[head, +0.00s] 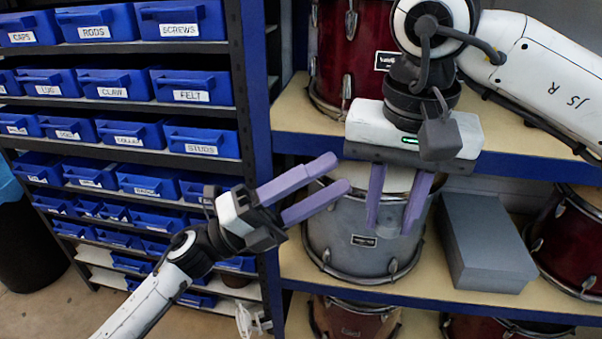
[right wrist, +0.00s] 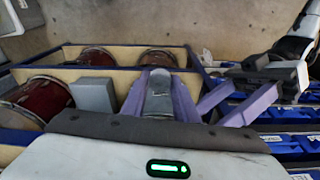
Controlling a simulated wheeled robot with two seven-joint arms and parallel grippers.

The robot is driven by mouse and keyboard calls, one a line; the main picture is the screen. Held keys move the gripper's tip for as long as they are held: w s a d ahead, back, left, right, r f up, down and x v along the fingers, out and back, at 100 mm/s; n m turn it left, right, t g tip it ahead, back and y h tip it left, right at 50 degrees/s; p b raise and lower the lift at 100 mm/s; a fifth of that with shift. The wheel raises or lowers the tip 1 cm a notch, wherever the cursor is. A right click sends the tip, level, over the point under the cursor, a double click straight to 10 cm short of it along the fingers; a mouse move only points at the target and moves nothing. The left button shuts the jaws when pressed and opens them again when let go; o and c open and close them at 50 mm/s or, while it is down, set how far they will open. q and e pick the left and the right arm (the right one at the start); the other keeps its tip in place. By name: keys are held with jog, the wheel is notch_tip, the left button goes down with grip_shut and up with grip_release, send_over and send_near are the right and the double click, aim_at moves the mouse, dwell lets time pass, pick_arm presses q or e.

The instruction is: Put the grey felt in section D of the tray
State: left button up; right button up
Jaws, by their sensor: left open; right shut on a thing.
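My right gripper (head: 396,205) points down in front of the grey drum on the middle shelf, its purple fingers a little apart. In the right wrist view, a grey piece, seemingly the grey felt (right wrist: 158,103), shows between the fingers of this gripper (right wrist: 160,100). In the head view it is hard to tell from the grey drum behind. My left gripper (head: 345,172) is open and empty, its fingers pointing right towards the right gripper. It also shows at the right of the wrist view (right wrist: 240,105). I see no tray with section D in either view.
The grey drum (head: 345,215) and a grey box (head: 488,240) stand on the middle shelf. Red drums (head: 355,55) stand above, below and at the right. A rack of labelled blue bins (head: 190,85), one marked FELT, fills the left. Floor shows at lower left.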

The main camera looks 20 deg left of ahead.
aim_at(388, 221)
pick_arm(q)
jog(key=s+a+r+m+g+y, duration=0.1)
jog(key=s+r+m+g+y, duration=0.15)
jog(key=m+g, duration=0.55)
jog(key=s+a+r+m+g+y, duration=0.15)
jog(key=m+g+y, duration=0.25)
jog(key=m, duration=0.8)
jog(key=shift+m, duration=0.3)
jog(key=x, duration=1.2)
jog(key=shift+w+d+f, duration=0.1)
jog(key=shift+d+f, duration=0.05)
jog(key=shift+f, duration=0.15)
jog(key=shift+c, duration=0.3)
jog(key=c, duration=1)
jog(key=o, duration=1.1)
jog(key=shift+c, duration=0.2)
